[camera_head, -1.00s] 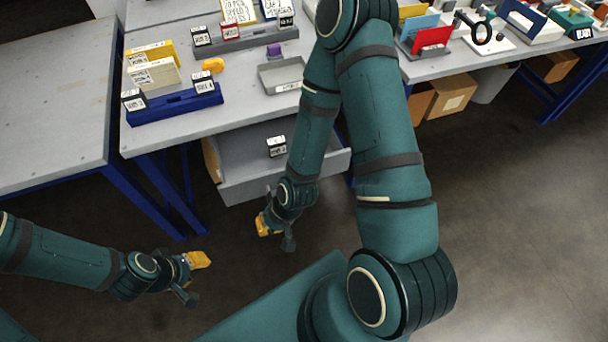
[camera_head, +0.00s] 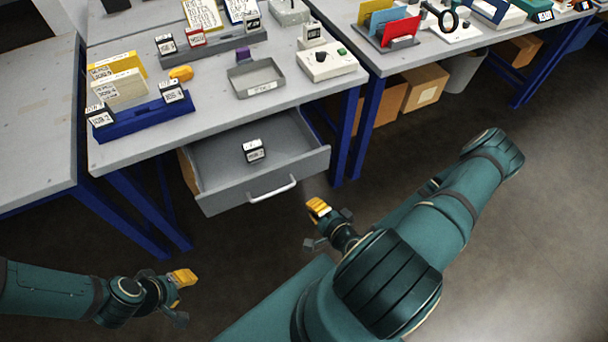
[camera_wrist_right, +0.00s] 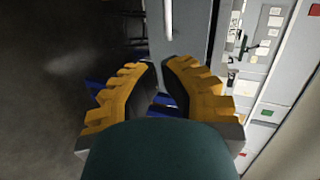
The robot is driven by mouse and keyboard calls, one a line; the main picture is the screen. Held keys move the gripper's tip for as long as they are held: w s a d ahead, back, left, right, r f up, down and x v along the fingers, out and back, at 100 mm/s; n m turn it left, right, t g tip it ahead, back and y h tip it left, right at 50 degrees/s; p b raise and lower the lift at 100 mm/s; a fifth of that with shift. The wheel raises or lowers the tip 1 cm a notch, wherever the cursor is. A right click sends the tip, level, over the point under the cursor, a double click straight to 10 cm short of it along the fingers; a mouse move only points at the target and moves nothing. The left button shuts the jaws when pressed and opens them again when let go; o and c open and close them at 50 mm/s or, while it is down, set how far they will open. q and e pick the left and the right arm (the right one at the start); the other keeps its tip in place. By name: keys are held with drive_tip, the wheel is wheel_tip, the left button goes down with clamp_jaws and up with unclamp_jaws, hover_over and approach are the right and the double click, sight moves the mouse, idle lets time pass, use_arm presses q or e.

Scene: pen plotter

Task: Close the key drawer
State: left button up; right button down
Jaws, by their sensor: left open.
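The key drawer (camera_head: 262,188) is pulled out under the front of the grey workbench, with a pale bar handle (camera_head: 272,190) on its front. A small black-and-white labelled block (camera_head: 253,151) lies inside it. My right gripper (camera_head: 325,225) is in front of the drawer, right of the handle and apart from it. In the right wrist view its yellow-backed fingers (camera_wrist_right: 160,78) are close together with a narrow gap and nothing seen between; how far they are shut is unclear. My left gripper (camera_head: 182,298) is open and empty, low at left, away from the drawer.
The workbench (camera_head: 215,115) carries a blue rack (camera_head: 140,122), a grey tray (camera_head: 256,78) and a white control box (camera_head: 328,63). Blue table legs (camera_head: 348,135) stand right of the drawer. The floor before the drawer is clear.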

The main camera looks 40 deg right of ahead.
sight(301, 170)
drive_tip(key=w+d, duration=0.1)
drive_tip(key=w, duration=0.2)
drive_tip(key=w+d+f+m+h+b, duration=0.1)
drive_tip(key=w+d, duration=0.1)
drive_tip(key=w, duration=0.2)
drive_tip(key=w+d+f+m+h+b, duration=0.1)
drive_tip(key=w+d, duration=0.1)
drive_tip(key=w, duration=0.1)
drive_tip(key=shift+w+d+f+t, duration=0.1)
drive_tip(key=shift+w+d+t, duration=0.1)
drive_tip(key=shift+w+t, duration=0.15)
drive_tip(key=shift+w+d, duration=0.15)
drive_tip(key=shift+w, duration=0.35)
use_arm(q)
drive_tip(key=shift+w+f, duration=0.25)
drive_tip(key=shift+f, duration=1)
use_arm(e)
drive_tip(key=shift+w, duration=0.1)
